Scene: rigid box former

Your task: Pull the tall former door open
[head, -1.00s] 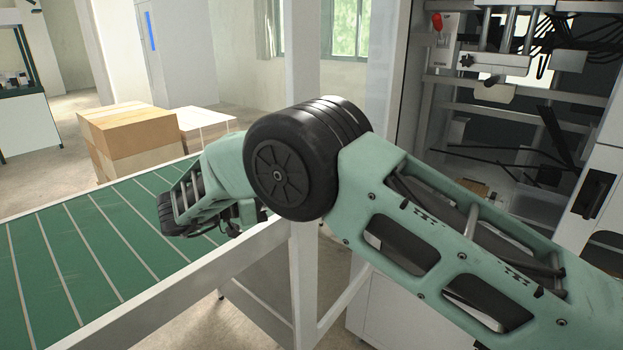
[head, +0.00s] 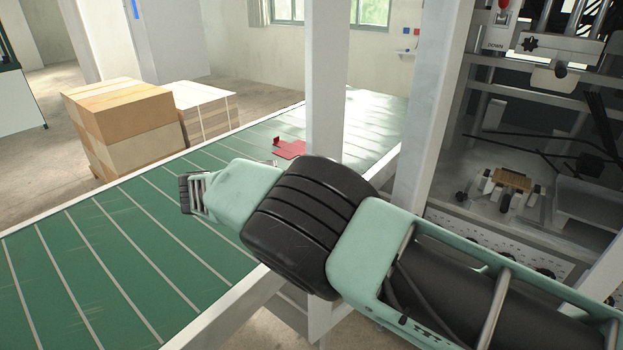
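The box former stands at the right of the head view, with a tall white upright (head: 430,115) at its left side. Its front is open to view between this upright and a pale panel edge (head: 607,270) at the far right. I cannot tell whether that edge belongs to the tall door; no door handle shows now. My mint-green arm reaches in from the lower right to a big black joint, then left over the conveyor. Its far end shows a dark slotted part.
A green conveyor (head: 95,255) with pale cross strips runs across the left. A red flat piece (head: 290,149) lies on it. A white post (head: 327,85) stands close behind my arm. Stacked cartons (head: 122,125) and a pale stack (head: 205,115) stand beyond the conveyor.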

